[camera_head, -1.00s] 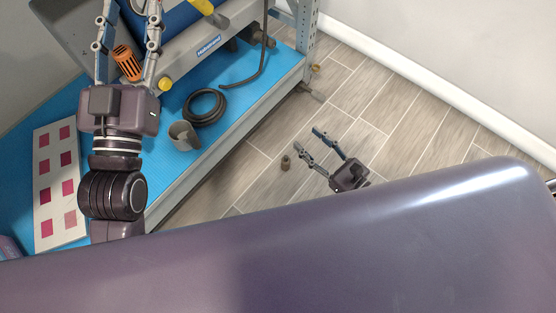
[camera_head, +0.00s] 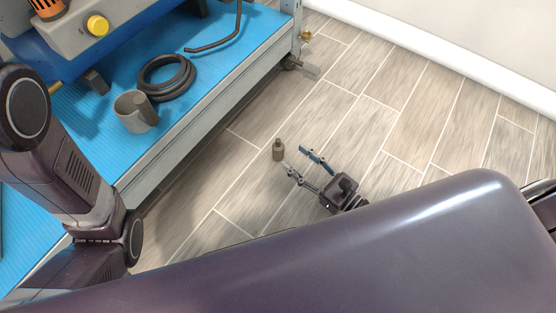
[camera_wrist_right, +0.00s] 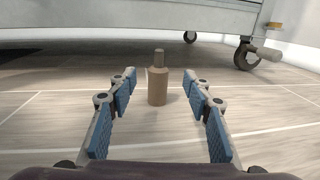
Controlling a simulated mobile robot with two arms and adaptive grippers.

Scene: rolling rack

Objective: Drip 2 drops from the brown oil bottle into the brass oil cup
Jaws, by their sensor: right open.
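The brown oil bottle (camera_head: 278,151) stands upright on the wood-look floor in front of the rack. My right gripper (camera_head: 296,160) is open and low over the floor, with its fingertips just short of the bottle. In the right wrist view, the bottle (camera_wrist_right: 157,88) stands upright ahead, between the lines of the two spread blue-padded fingers (camera_wrist_right: 161,78), with a gap on both sides. A small brass-coloured piece (camera_head: 306,35), which looks like the oil cup, is at the rack's far corner. It also shows by the rack leg in the wrist view (camera_wrist_right: 273,25). My left gripper is out of view.
The rack's blue shelf (camera_head: 215,75) holds a grey mug (camera_head: 135,112), a coiled black hose (camera_head: 166,78) and a machine with a yellow knob (camera_head: 97,25). A caster (camera_wrist_right: 246,53) stands beyond the bottle to the right. The floor around the bottle is clear.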

